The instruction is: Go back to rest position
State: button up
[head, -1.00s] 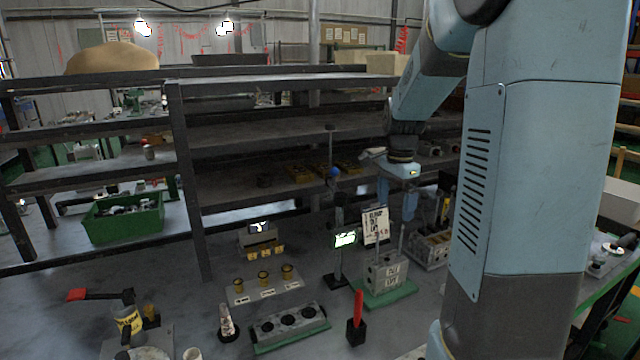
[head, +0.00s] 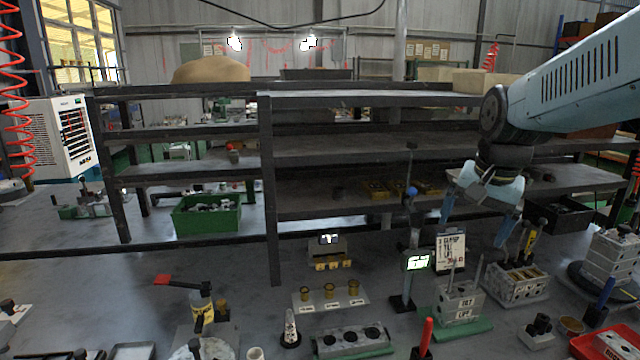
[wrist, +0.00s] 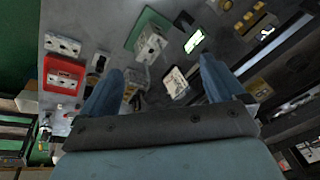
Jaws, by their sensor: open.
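My gripper (head: 476,222) hangs from the light blue arm at the right of the head view, above the valve blocks on the bench. Its two blue fingers point down and stand wide apart, with nothing between them. The wrist view also shows the two fingers (wrist: 160,85) apart, with bench items beyond them. The grey block on the green plate (head: 461,302) stands below the gripper, apart from it. A white sign with lettering (head: 450,252) stands behind that block.
A dark shelf rack (head: 380,148) stands behind the gripper. A lit display on a post (head: 417,262) is left of the sign. A grey block with several round holes (head: 352,341) lies at the front. A red tray (head: 592,346) is at the right. A green bin (head: 207,219) sits at the left.

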jog(key=s+a+r+n+t, duration=0.1)
jog(key=s+a+n+t, duration=0.1)
jog(key=s+a+n, duration=0.2)
jog(key=shift+s+a+n, duration=0.15)
jog(key=shift+s+n, duration=1.35)
jog(key=shift+s, duration=1.4)
